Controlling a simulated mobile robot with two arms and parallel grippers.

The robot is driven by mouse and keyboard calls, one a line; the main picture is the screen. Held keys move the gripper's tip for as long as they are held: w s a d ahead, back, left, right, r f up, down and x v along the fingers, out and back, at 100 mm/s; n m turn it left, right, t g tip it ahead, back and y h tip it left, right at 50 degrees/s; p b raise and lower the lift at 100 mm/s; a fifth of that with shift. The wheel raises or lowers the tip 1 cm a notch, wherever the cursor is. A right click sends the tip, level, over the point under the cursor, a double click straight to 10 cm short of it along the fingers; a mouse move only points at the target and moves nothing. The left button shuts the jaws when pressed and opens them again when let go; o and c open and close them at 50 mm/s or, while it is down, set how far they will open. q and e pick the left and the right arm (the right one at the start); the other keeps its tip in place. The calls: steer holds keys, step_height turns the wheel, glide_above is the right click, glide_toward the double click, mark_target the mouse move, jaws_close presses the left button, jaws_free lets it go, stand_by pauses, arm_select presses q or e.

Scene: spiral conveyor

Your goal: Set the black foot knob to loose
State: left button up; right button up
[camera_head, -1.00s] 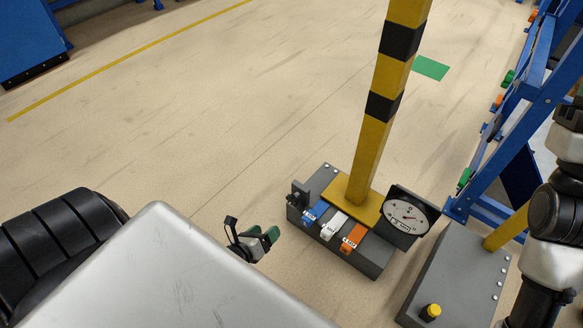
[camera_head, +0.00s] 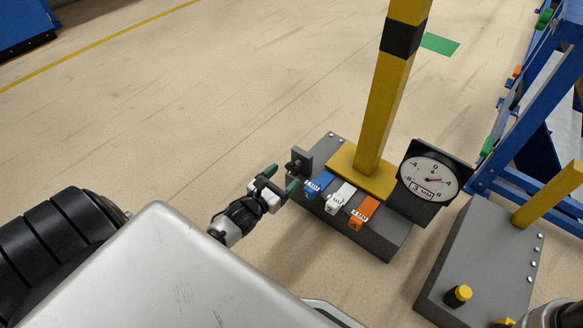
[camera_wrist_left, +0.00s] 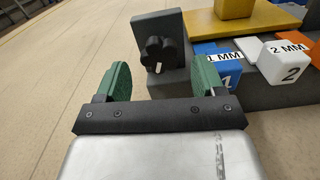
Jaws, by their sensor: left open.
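The black foot knob (camera_wrist_left: 155,48) is a lobed knob on an upright grey plate (camera_wrist_left: 172,22) at the left end of the grey foot block. A short white mark shows low on the knob, pointing about downward. In the head view the knob (camera_head: 292,166) is small and its mark cannot be read. My left gripper (camera_head: 281,178) is open and empty close in front of the knob. In the left wrist view its green fingertips (camera_wrist_left: 163,80) stand either side of the knob's line, apart from it. My right gripper is not in view.
The grey foot block (camera_head: 372,238) carries blue (camera_head: 318,182), white (camera_head: 341,197) and orange (camera_head: 366,210) labelled blocks, a yellow post (camera_head: 383,110) and a dial gauge (camera_head: 430,178). Another grey block (camera_head: 480,255) with a yellow knob stands at right.

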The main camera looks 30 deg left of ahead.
mark_target(291, 170)
arm_select(q)
steer(key=w+b, duration=0.1)
steer(key=w, duration=0.3)
steer(key=shift+d+b, duration=0.15)
steer(key=shift+b, duration=0.15)
steer(key=c, duration=0.9)
steer(key=shift+c, duration=0.2)
